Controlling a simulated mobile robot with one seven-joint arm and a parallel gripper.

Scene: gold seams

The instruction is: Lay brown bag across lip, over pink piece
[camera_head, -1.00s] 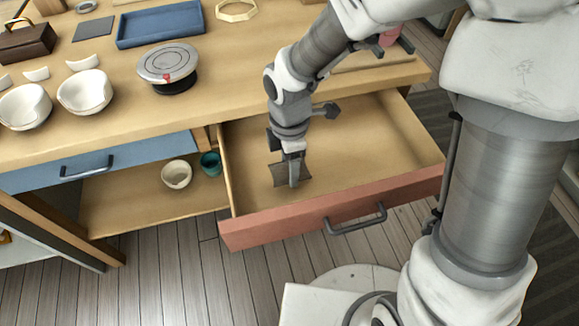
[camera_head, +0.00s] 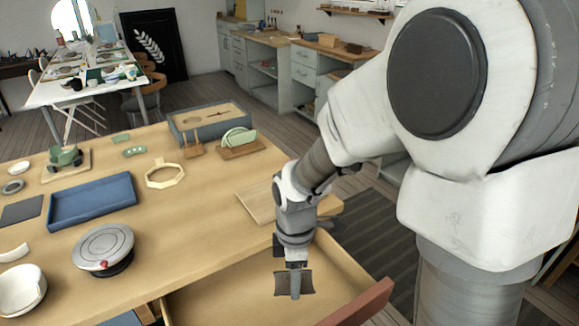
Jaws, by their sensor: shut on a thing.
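My gripper (camera_head: 295,284) is shut on a small, dark grey-brown, flat bag (camera_head: 307,283). It hangs in the air, seen over the open drawer (camera_head: 230,293) below the table's front edge. A white bowl (camera_head: 20,290) is cut off by the left edge of the view. I cannot make out a pink piece on its lip. A grey round turntable (camera_head: 104,247) with a small red mark on its side stands to the right of the bowl.
A blue tray (camera_head: 93,202), a pale octagonal frame (camera_head: 165,174), a wooden board (camera_head: 262,203) and a grey-blue box (camera_head: 207,122) lie on the wooden table (camera_head: 190,235). The table between turntable and gripper is clear. The red drawer front (camera_head: 362,303) sticks out at the lower right.

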